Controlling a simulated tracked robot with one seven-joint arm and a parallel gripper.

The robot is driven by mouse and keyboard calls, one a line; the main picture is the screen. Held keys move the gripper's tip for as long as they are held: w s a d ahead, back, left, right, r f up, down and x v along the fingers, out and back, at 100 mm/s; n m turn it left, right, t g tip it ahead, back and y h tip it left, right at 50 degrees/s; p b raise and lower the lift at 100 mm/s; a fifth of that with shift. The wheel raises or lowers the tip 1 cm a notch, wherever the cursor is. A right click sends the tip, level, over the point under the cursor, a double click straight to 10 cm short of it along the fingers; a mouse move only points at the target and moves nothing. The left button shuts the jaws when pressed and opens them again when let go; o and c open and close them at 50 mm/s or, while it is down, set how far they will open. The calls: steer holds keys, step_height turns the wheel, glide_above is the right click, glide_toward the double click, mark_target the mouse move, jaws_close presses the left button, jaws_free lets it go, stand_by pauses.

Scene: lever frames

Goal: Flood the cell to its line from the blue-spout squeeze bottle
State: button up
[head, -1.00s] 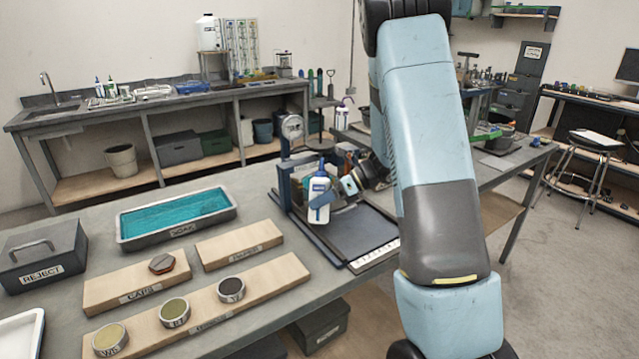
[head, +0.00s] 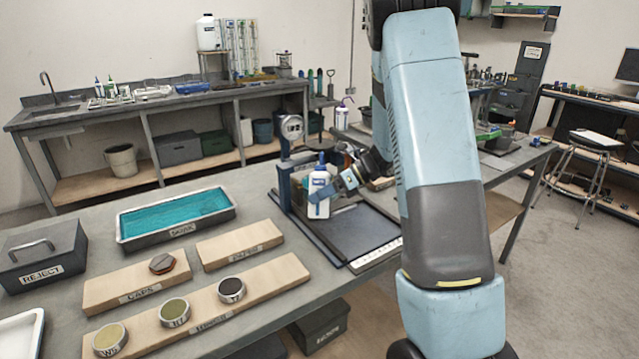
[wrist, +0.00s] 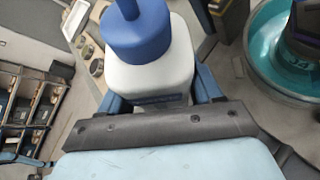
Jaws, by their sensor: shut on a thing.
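The white squeeze bottle (head: 318,207) with a blue spout stands roughly upright at the gauge stand in the head view. My gripper (head: 335,187) is shut on its body from the right. In the wrist view the bottle's white body (wrist: 150,75) and blue cap (wrist: 137,32) lie between my fingers (wrist: 158,100); the spout tip is cut off at the top edge. A round vessel with a teal inside (wrist: 262,62) and a dark block in it shows to the right there. I cannot tell whether it is the cell. No fill line is legible.
The gauge stand (head: 291,130) rises close behind the bottle on a dark tray (head: 370,232). The teal SOAK tray (head: 140,237), CAPS board (head: 105,290), a board with several round pucks (head: 265,278) and the REJECT box (head: 45,255) lie left. Bare bench shows between them.

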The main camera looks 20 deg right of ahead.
mark_target(320, 185)
steer(key=shift+r, duration=1.6)
steer(key=shift+a, duration=0.1)
